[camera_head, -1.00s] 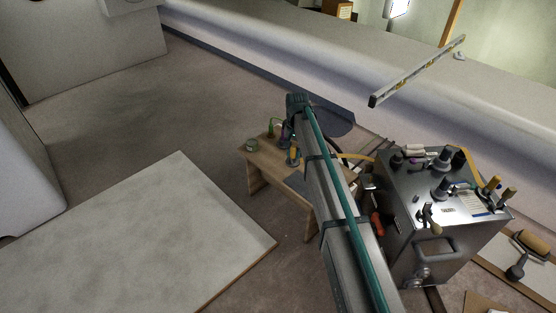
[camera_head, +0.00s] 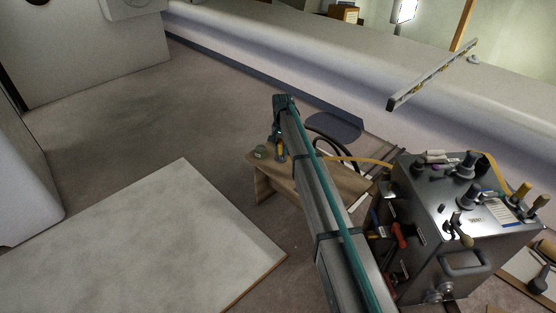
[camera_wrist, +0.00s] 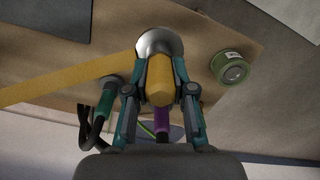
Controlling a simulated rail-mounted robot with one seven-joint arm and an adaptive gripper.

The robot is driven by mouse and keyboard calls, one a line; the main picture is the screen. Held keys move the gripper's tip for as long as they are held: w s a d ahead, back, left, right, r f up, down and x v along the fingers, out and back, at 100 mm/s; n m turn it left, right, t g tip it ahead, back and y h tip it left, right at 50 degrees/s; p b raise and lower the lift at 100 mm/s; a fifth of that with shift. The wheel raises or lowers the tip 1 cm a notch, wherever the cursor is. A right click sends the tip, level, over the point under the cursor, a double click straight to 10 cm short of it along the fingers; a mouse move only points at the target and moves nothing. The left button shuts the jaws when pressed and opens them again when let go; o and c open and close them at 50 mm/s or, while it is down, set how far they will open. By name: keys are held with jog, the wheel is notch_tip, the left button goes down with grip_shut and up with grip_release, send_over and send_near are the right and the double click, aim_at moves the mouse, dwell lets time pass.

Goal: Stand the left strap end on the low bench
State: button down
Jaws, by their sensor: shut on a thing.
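The low bench (camera_head: 330,181) is a small wooden bench left of the metal cabinet; its brown top also fills much of the wrist view (camera_wrist: 215,28). My gripper (camera_head: 279,150) is over the bench's far left part. In the wrist view my gripper (camera_wrist: 160,92) is shut on the strap end (camera_wrist: 159,72), a yellow grip with a round silver part at its far side. The yellow strap (camera_wrist: 60,84) runs from it to the left. In the head view the strap (camera_head: 362,162) runs toward the cabinet. I cannot tell whether the strap end touches the bench.
A green tin (camera_wrist: 230,67) stands on the bench close to my gripper. A teal piece with a black loop (camera_wrist: 107,100) and a purple thing (camera_wrist: 162,125) are near my fingers. The metal cabinet (camera_head: 432,260) carries several tools. Open floor lies left of the bench.

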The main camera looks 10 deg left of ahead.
jog(key=w+f, duration=0.1)
jog(key=f, duration=0.1)
jog(key=w+a+f+b, duration=0.1)
jog(key=f, duration=0.2)
jog(key=w+a+f+b, duration=0.1)
jog(key=f, duration=0.2)
jog(key=shift+w+f, duration=0.1)
jog(key=shift+w, duration=0.2)
jog(key=c, duration=1)
grip_release()
notch_tip(320, 180, up, 12)
jog(key=p, duration=0.2)
jog(key=shift+d+p, duration=0.15)
jog(key=shift+p, duration=0.25)
